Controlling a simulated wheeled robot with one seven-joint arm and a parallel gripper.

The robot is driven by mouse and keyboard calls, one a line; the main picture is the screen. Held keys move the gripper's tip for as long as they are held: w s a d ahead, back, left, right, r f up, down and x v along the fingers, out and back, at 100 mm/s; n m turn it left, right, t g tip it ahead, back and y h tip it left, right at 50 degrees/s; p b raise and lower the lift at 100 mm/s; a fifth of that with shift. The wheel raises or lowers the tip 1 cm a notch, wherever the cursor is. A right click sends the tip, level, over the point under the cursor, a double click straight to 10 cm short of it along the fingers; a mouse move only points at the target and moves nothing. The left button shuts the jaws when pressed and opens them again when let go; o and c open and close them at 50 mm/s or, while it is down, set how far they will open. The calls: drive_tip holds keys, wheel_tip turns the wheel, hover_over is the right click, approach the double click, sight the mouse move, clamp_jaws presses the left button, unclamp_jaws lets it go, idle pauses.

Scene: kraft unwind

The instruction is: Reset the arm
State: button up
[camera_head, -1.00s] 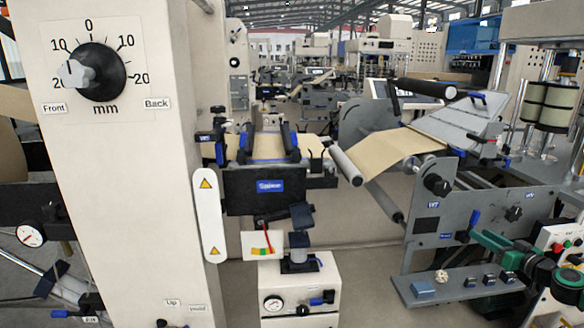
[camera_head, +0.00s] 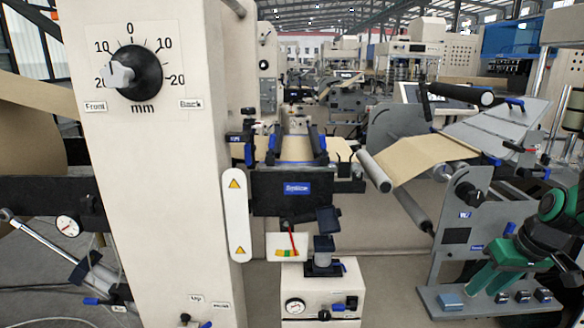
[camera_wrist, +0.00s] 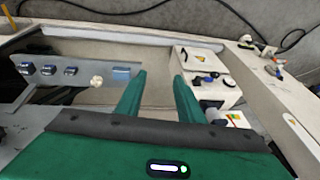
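My gripper (camera_head: 476,286) has green fingers and shows at the lower right in the head view, in front of the grey shelf on the right machine. In the wrist view my gripper (camera_wrist: 160,76) has its two green fingers spread apart. The space between them is empty, and they hold nothing. My green and black wrist is at the right edge of the head view, pointing down and to the left.
The grey shelf (camera_head: 470,312) carries a blue block (camera_head: 450,301) and several small dark blue parts. A pale round knob (camera_wrist: 97,81) shows in the wrist view. The white box with a gauge (camera_head: 318,290) stands left of my gripper. A dial column (camera_head: 165,190) is far left.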

drive_tip(key=s+a+r+m+g, duration=0.1)
drive_tip(key=s+a+r+m, duration=0.1)
drive_tip(key=s, duration=0.8)
drive_tip(key=s+a+r+m+g+h, duration=0.1)
drive_tip(key=s+a+r+m+g, duration=0.1)
drive_tip(key=s, duration=0.8)
drive_tip(key=shift+a+r+m+g, duration=0.35)
drive_tip(key=shift+a+m, duration=0.35)
drive_tip(key=shift+m, duration=0.3)
drive_tip(key=shift+w+f, duration=0.25)
drive_tip(key=shift+w, duration=0.3)
drive_tip(key=shift+c, duration=0.4)
